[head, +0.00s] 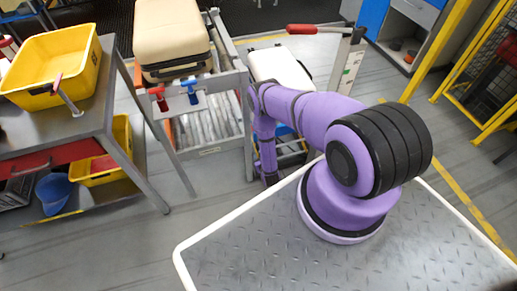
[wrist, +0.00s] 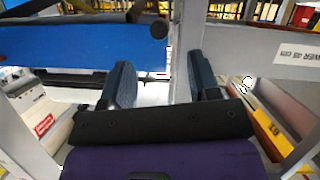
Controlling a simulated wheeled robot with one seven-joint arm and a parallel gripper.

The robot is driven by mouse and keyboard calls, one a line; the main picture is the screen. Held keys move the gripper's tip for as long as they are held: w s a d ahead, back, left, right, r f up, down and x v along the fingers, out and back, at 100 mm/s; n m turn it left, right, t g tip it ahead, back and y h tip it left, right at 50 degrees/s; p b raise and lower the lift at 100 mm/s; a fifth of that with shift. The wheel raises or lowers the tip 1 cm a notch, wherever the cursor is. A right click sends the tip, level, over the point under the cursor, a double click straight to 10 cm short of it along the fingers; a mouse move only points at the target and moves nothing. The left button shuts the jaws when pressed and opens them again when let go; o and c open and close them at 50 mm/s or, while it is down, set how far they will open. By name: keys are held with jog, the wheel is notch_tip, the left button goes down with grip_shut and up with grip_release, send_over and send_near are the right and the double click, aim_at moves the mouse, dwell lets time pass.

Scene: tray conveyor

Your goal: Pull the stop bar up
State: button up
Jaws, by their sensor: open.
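No part in view can be surely told to be the stop bar. In the head view a red-handled lever (head: 314,29) sits on a grey labelled post (head: 350,68), beyond my arm. In the wrist view a wide blue panel or bar (wrist: 85,45) crosses the upper left, with a dark round knob (wrist: 159,28) at its right end. My gripper (wrist: 160,80) is open, its two dark fingers apart below and right of the blue part. Nothing is seen held between them. In the head view the fingers are hidden by my arm and the frame.
A roller conveyor (head: 207,118) carries a cream case (head: 172,38). Red (head: 159,98) and blue (head: 191,91) handles hang at its near end. A steel table (head: 70,122) with a yellow bin (head: 55,66) stands left. Grey frame members closely flank my gripper. Floor between table and platform is clear.

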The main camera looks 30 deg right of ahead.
jog(key=x, duration=0.7)
jog(key=shift+w+d+f, duration=0.1)
jog(key=shift+w, duration=0.25)
